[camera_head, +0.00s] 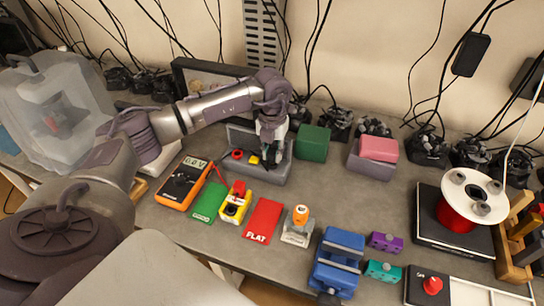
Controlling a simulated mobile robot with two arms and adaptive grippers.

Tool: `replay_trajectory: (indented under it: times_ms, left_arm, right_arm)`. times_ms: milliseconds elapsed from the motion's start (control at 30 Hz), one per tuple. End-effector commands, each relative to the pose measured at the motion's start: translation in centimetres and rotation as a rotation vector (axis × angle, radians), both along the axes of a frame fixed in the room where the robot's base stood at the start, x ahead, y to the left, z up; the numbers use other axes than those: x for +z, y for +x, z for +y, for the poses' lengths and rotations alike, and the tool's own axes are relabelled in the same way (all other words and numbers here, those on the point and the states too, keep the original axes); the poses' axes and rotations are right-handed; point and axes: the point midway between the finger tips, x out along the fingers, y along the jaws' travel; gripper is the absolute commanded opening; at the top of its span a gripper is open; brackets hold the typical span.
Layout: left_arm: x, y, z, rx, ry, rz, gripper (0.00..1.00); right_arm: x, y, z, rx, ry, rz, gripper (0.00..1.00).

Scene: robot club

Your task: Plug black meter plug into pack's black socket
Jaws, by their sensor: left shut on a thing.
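The orange meter (184,182) lies at left, its display reading about 0.0 V. A red lead runs from it to a red plug (239,187) at the yellow pack (229,214). The pack sits between the green GOOD mat and the red FLAT mat. A dark spot on its front looks like the black socket, too small to tell for sure. My left gripper (269,157) points down over the grey tray, behind and right of the pack, shut on a small dark thing, apparently the black meter plug, mostly hidden by the fingers. My right gripper is not in view.
The grey tray (274,176) holds red and yellow items. The green GOOD mat (208,203) and red FLAT mat (263,220) flank the pack. An orange-topped item (299,223) and blue vise (338,262) stand right. A green block (312,143) stands behind.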

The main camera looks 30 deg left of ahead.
Motion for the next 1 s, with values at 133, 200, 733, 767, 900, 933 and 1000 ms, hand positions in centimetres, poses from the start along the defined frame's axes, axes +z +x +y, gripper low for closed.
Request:
replay_trajectory:
  times_ms: [133,200,733,767,900,933,1000]
  left_arm:
    - [0.4,0.0,0.0,0.000,0.000,0.000,0.00]
    - [0.5,0.0,0.0,0.000,0.000,0.000,0.00]
    - [1.4,0.0,0.0,0.000,0.000,0.000,0.00]
    - [1.4,0.0,0.0,0.000,0.000,0.000,0.00]
    - [1.4,0.0,0.0,0.000,0.000,0.000,0.00]
    - [1.4,0.0,0.0,0.000,0.001,0.000,0.00]
    - [1.4,0.0,0.0,0.000,0.000,0.000,0.00]
  right_arm:
    - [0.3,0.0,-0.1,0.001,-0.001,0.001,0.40]
    - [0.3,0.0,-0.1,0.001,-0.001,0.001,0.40]
    - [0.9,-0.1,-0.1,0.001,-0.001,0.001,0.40]
    - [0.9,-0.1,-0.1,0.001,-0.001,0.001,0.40]
    - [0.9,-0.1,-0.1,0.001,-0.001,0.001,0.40]
    - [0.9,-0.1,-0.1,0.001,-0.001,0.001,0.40]
    - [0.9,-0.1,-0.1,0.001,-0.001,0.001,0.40]
